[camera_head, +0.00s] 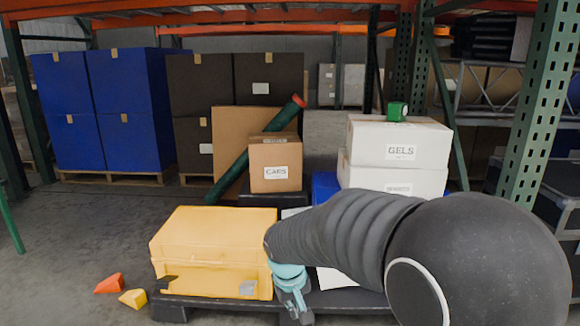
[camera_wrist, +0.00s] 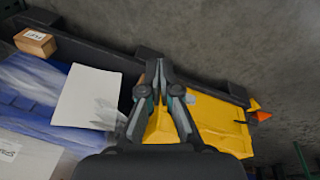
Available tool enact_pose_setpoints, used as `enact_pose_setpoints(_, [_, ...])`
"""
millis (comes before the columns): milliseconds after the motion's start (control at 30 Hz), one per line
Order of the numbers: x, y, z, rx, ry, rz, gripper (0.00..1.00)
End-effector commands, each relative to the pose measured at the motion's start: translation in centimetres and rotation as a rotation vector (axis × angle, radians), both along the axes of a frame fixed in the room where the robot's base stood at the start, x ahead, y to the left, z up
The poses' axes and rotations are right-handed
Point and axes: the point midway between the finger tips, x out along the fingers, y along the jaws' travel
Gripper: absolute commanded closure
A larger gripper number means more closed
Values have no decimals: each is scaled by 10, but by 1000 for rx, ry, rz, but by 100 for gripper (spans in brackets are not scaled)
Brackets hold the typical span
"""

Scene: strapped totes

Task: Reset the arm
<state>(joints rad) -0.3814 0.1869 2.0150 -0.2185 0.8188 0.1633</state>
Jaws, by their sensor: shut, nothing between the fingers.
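My gripper (camera_wrist: 161,68) points down in the wrist view, with its fingertips together and nothing between them. In the head view my gripper (camera_head: 300,312) is low at the front of the dark pallet, just right of the yellow case (camera_head: 214,243). The black sleeve of my arm covers the right front of the scene. In the wrist view the yellow case (camera_wrist: 222,122) lies behind and right of the fingers. I cannot tell whether the gripper touches the case.
The dark pallet (camera_head: 200,302) also carries a cardboard box (camera_head: 275,158) and white boxes (camera_head: 398,146) with a green item (camera_head: 397,111) on top. A white sheet (camera_wrist: 88,97) lies left of the fingers. Orange and yellow wedges (camera_head: 110,284) lie on the floor. Rack posts (camera_head: 535,100) stand right.

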Motion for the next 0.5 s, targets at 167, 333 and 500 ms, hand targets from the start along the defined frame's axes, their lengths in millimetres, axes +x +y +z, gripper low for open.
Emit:
enact_pose_setpoints(167, [-55,-39,44,43,8,-27,100])
enact_pose_setpoints(333, [-104,-67,74,88,-4,-64,100])
enact_pose_setpoints(500, [-149,-91,99,134,-39,-120,100])
